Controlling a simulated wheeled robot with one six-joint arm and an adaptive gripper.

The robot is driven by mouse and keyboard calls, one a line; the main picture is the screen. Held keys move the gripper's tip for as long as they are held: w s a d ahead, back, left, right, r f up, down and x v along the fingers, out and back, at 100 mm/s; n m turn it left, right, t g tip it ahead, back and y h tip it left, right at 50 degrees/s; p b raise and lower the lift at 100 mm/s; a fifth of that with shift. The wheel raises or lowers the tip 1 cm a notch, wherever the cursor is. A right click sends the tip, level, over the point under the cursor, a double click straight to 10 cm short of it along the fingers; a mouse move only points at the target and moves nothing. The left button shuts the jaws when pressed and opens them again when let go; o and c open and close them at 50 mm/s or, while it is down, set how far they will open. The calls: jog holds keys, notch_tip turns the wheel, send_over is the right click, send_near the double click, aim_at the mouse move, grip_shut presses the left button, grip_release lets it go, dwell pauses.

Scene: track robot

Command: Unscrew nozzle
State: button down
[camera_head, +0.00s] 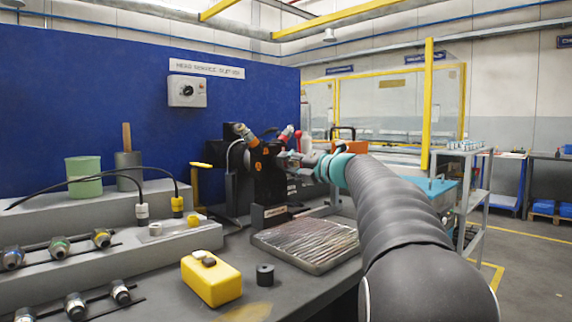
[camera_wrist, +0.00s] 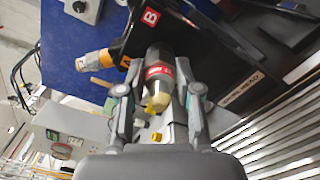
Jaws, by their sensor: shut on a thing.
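The nozzle (camera_wrist: 160,75) is a grey metal cylinder with a red band and a pale yellow tip. In the wrist view it is seated on the black spray head (camera_wrist: 205,60), beside a red "B" label. My gripper (camera_wrist: 158,97) is shut on this nozzle, one finger on each side. A second nozzle (camera_wrist: 95,62), orange and silver, sticks out of the head to the left. In the head view the black head (camera_head: 266,175) stands on the bench, and my gripper (camera_head: 303,157) reaches it from the right. The held nozzle is hard to make out there.
A ribbed metal tray (camera_head: 310,243) lies on the bench before the head. A yellow box (camera_head: 211,278) and a small black cylinder (camera_head: 265,274) stand near the front. Several fittings (camera_head: 58,247) sit on the stepped rack at left. A blue panel (camera_head: 110,90) stands behind.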

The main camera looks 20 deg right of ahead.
jog(key=n+b, duration=0.2)
jog(key=n, duration=0.2)
jog(key=shift+f+n, duration=0.1)
jog(key=shift+n, duration=0.3)
jog(key=n+b, duration=0.2)
jog(key=n, duration=0.1)
jog(key=shift+n, duration=0.3)
jog(key=shift+n+b, duration=0.65)
jog(key=shift+n, duration=0.95)
jog(key=shift+n+b, duration=0.5)
jog(key=shift+n, duration=0.2)
jog(key=n+b, duration=0.1)
jog(key=n, duration=0.2)
jog(key=shift+n+b, duration=0.3)
jog(key=shift+b, duration=0.05)
jog(key=n+b, duration=0.2)
jog(key=n, duration=0.2)
jog(key=shift+n+b, duration=0.5)
jog(key=shift+n, duration=1.1)
